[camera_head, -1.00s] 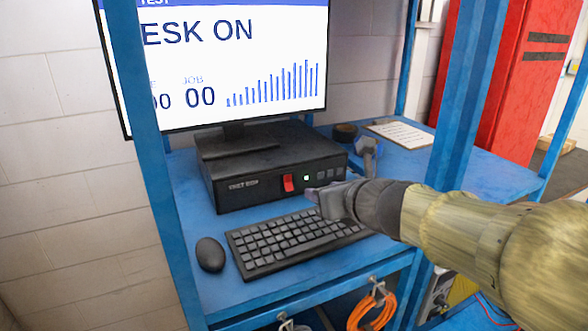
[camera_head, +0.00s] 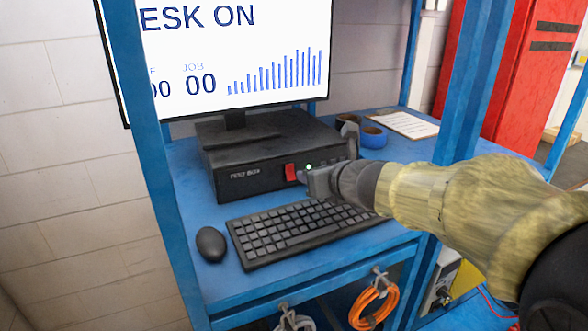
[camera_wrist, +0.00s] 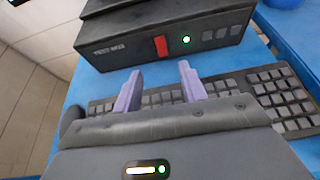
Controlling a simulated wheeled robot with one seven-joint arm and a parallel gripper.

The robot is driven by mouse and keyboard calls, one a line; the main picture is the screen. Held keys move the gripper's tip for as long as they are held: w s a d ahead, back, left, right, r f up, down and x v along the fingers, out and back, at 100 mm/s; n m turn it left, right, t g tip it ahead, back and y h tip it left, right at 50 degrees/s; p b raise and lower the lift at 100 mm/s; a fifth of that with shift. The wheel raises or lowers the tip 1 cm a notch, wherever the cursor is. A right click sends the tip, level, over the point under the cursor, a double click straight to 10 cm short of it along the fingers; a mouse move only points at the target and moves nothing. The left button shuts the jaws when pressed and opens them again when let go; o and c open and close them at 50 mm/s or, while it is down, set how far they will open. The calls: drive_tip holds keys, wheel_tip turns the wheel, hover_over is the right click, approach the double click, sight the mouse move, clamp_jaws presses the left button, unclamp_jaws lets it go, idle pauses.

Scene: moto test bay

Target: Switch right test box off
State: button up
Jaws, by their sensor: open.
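The black test box (camera_head: 236,186) sits on the blue desk under the monitor. Its front has a red switch (camera_head: 290,172) and a lit green light just right of it. In the wrist view the red switch (camera_wrist: 161,47) and the green light show clearly, ahead of the fingers. My gripper (camera_head: 304,177) is close in front of the box, near the switch and light. In the wrist view my gripper (camera_wrist: 160,84) is open with nothing between its two purple-grey fingers. A gap to the box front shows there. The monitor (camera_head: 232,50) shows "ESK ON", with its left part hidden.
A black keyboard (camera_head: 285,236) lies in front of the box, below my gripper. A mouse (camera_head: 211,244) is to its left. A blue tape roll (camera_head: 374,139) and a paper sheet (camera_head: 405,124) lie behind right. Blue posts (camera_head: 150,130) frame the desk; an orange cable (camera_head: 374,308) hangs below.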

sight(292, 168)
drive_tip(key=x, duration=1.2)
drive_tip(key=shift+w+f, duration=0.1)
drive_tip(key=shift+w, duration=0.05)
clamp_jaws()
drive_tip(key=shift+d, duration=0.15)
